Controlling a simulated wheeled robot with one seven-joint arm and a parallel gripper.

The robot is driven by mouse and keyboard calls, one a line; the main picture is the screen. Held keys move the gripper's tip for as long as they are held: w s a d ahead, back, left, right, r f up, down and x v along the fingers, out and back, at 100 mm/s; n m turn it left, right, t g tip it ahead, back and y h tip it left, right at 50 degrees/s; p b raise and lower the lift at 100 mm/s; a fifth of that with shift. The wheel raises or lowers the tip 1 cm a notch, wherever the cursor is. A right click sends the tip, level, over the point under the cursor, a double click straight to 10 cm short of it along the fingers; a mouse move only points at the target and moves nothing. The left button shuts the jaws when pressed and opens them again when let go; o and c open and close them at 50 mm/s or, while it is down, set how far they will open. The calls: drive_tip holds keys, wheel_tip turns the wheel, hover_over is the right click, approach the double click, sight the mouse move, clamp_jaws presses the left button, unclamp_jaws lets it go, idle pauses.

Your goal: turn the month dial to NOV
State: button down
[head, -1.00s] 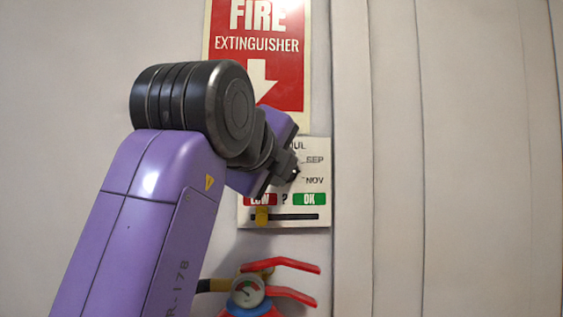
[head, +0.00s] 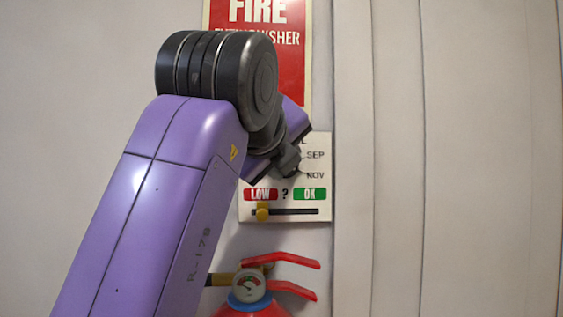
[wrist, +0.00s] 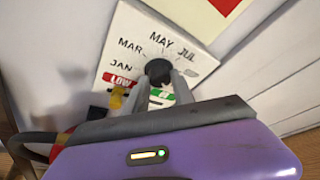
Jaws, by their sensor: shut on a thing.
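The month dial is a dark round knob (wrist: 158,70) on a white panel (head: 326,202). In the wrist view the labels JAN, MAR, MAY and JUL show around it; in the head view SEP and NOV show to its right. My gripper (wrist: 160,80) is shut on the dial, one grey finger on each side. In the head view my gripper (head: 290,165) reaches the panel from the left and hides the dial. I cannot tell which month the dial points at.
A yellow slider (head: 262,212) sits at the left of its slot, under the LOW label (head: 260,194). The green OK label (head: 310,194) is to the right. A red extinguisher (head: 290,274) with a gauge stands below, and a red fire sign (head: 268,75) hangs above.

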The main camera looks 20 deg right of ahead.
drive_tip(key=shift+f, duration=0.1)
drive_tip(key=c, duration=1.1)
unclamp_jaws()
drive_tip(key=shift+b+v, duration=0.5)
drive_tip(key=shift+v, duration=3.4)
